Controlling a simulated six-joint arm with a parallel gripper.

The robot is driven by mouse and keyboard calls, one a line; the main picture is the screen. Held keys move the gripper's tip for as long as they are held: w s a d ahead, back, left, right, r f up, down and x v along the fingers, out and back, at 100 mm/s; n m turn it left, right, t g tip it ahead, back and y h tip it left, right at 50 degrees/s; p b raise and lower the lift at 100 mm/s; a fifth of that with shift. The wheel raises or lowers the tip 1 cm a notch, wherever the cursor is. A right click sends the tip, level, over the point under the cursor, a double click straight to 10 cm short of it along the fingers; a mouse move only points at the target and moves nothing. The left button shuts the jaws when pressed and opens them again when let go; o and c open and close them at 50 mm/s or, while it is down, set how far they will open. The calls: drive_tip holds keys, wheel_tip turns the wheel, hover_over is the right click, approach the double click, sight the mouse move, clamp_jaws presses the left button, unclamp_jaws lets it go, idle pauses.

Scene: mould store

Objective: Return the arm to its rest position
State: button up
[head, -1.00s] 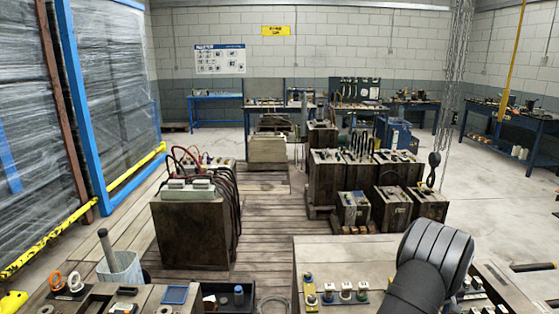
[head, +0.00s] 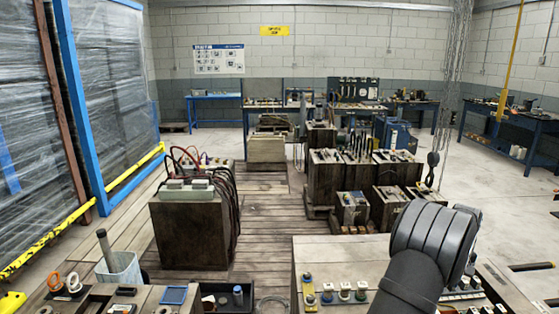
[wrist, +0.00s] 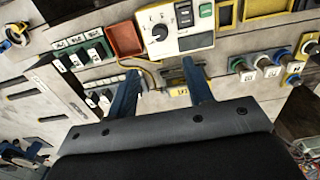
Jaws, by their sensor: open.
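My arm (head: 405,285), black with a ribbed grey joint, rises at the lower right of the head view, over the front bench. My gripper's fingers are not clear in the head view. In the wrist view my gripper (wrist: 160,70) shows two blue fingers set well apart, open, with nothing held between them. The fingers hover over the worktop, and a yellow label and a small dark part show in the gap. I cannot tell the exact height of the fingertips.
A white control box (wrist: 175,28) with a dial stands beyond the fingers, beside a red tray (wrist: 125,40). Green labelled blocks (wrist: 82,52) lie left, coloured connectors (wrist: 262,65) right. A wooden block with cables (head: 190,228) stands on the plank floor (head: 270,205) behind the bench.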

wheel_tip(320, 180, up, 4)
wheel_tip(320, 180, down, 17)
drive_tip(key=m, duration=0.3)
drive_tip(key=shift+m, duration=0.4)
drive_tip(key=m, duration=0.4)
drive_tip(key=shift+m, duration=0.3)
drive_tip(key=m, duration=0.3)
drive_tip(key=shift+m, duration=2.2)
